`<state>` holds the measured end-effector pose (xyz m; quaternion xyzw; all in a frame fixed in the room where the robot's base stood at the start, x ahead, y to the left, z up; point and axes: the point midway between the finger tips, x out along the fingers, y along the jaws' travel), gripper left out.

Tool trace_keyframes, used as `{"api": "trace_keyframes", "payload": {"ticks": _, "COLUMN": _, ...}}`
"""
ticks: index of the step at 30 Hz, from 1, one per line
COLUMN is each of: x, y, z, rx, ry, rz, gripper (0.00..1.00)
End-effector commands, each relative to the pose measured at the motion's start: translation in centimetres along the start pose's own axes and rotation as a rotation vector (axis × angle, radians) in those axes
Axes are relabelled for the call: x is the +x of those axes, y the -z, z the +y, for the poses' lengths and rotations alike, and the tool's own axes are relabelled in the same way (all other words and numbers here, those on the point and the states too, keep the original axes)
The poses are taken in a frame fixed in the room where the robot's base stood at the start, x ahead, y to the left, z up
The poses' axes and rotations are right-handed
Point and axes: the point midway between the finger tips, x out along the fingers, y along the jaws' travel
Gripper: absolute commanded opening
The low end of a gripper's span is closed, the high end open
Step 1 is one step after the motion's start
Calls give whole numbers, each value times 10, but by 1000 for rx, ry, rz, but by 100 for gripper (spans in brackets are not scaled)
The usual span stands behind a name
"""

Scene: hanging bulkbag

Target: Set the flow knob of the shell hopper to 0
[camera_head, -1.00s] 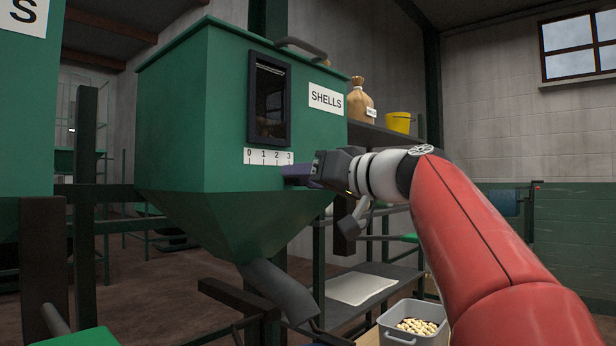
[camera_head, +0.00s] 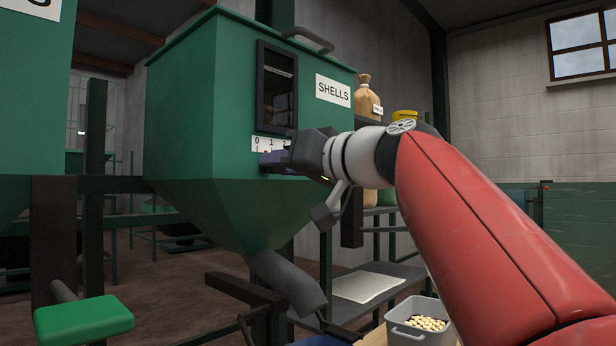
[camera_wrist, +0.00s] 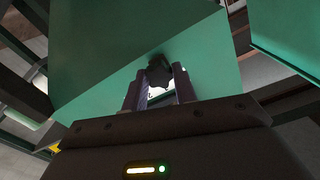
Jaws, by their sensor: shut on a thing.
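The green shell hopper (camera_head: 200,130) hangs left of centre in the head view, with a SHELLS label (camera_head: 333,91). Its white number scale (camera_head: 262,142) sits under the dark window; 0, 1 and part of 2 show, and my gripper covers the rest. My gripper (camera_head: 275,159) is at the hopper front, just below the scale near the 1. In the wrist view a dark knob (camera_wrist: 158,73) sits between the fingertips of my gripper (camera_wrist: 160,88), which is shut on it. The knob is hidden in the head view, and its exact setting cannot be read.
A grey chute (camera_head: 285,280) slopes down under the hopper. A grey bin of shells (camera_head: 420,318) stands low in front. A shelf behind holds a sack (camera_head: 367,97) and a yellow bucket (camera_head: 405,115).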

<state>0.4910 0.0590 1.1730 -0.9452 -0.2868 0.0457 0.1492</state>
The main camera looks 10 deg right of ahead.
Motion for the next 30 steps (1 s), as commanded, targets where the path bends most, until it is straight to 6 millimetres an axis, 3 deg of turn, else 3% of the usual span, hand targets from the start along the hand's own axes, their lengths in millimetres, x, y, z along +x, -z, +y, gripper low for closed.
{"api": "trace_keyframes", "payload": {"ticks": 4, "x": 0, "y": -6, "z": -17, "rx": 0, "ry": 2, "rz": 1, "gripper": 0}}
{"api": "trace_keyframes", "payload": {"ticks": 13, "x": 0, "y": -7, "z": -21, "rx": 1, "ry": 5, "rz": -2, "gripper": 0}}
{"api": "trace_keyframes", "payload": {"ticks": 14, "x": 0, "y": -7, "z": -21, "rx": 1, "ry": 5, "rz": -2, "gripper": 29}}
{"api": "trace_keyframes", "payload": {"ticks": 18, "x": 0, "y": -6, "z": -21, "rx": 0, "ry": 5, "rz": -1, "gripper": 47}}
{"api": "trace_keyframes", "payload": {"ticks": 30, "x": -9, "y": -6, "z": -19, "rx": -1, "ry": 1, "rz": 2, "gripper": 50}}
